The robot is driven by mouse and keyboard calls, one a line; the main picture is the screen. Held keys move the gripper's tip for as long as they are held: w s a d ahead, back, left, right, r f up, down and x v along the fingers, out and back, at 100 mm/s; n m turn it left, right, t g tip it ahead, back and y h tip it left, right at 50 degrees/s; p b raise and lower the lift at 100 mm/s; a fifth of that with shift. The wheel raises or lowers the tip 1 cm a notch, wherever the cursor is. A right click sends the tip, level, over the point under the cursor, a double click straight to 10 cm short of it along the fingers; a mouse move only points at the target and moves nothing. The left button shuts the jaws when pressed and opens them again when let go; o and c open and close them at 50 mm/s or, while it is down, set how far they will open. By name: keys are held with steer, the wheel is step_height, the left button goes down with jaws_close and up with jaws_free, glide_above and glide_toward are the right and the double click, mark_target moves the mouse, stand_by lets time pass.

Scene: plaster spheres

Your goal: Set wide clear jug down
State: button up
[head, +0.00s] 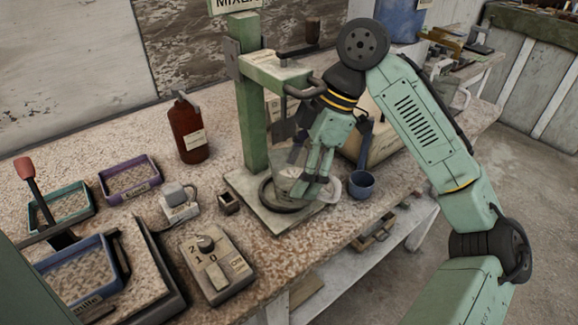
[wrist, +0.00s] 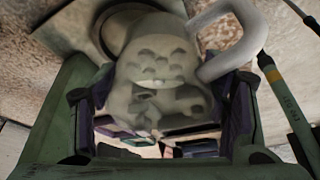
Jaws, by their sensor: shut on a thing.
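The wide clear jug (head: 290,181) is at the mixer stand, over the dark ring (head: 268,196) on its base plate. My gripper (head: 318,172) comes down on it from above and is shut on it. In the wrist view the jug (wrist: 155,70) fills the space between the two finger pads of my gripper (wrist: 160,115). Its pale handle sticks out to the upper right there. I cannot tell whether the jug's bottom touches the plate. My fingers hide part of the jug in the head view.
The green mixer column (head: 251,120) and its overhanging arm stand close behind my gripper. A brown bottle (head: 188,130), a control box (head: 215,265) and several trays stand left. The bench's front edge is near.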

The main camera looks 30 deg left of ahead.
mark_target(302, 157)
steer(key=a+f, duration=0.1)
steer(key=w+a+f, duration=0.1)
steer(key=a, duration=0.1)
steer(key=shift+w+f+p, duration=0.1)
steer(key=shift+f+p, duration=0.1)
steer(key=shift+p, duration=0.1)
steer(key=o, duration=1.5)
steer(key=w+d+r, duration=0.1)
steer(key=r+b, duration=0.1)
steer(key=shift+w+d+r, duration=0.35)
steer(key=shift+w+d, duration=0.05)
steer(key=w+d+b, duration=0.1)
steer(key=w+d, duration=0.6)
steer(key=shift+w+d, duration=0.2)
steer(key=shift+w, duration=0.1)
